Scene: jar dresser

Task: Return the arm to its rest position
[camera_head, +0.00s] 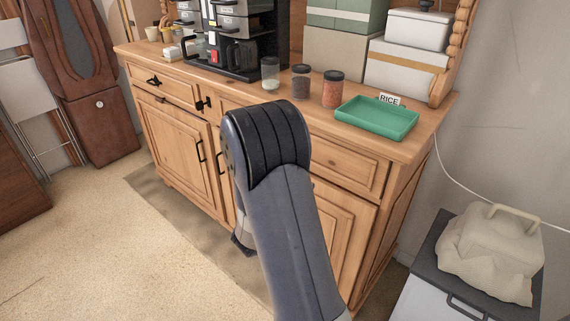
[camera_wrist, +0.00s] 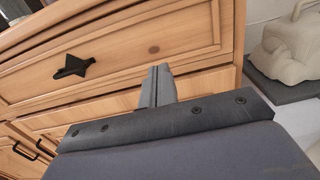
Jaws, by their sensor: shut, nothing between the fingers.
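My arm rises in the middle of the head view, bent at a dark joint in front of the wooden dresser (camera_head: 345,165). My gripper is mostly hidden behind the arm there. In the wrist view my gripper (camera_wrist: 159,72) shows with its fingers together and nothing between them. I cannot tell how far the fingertips are from the wood.
On the dresser top stand three jars, among them a red-filled one (camera_head: 333,89), a green tray (camera_head: 376,119), a RICE card (camera_head: 389,98) and a coffee machine (camera_head: 240,35). A beige container (camera_head: 492,250) sits on a grey-topped box at right. The floor at left is open.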

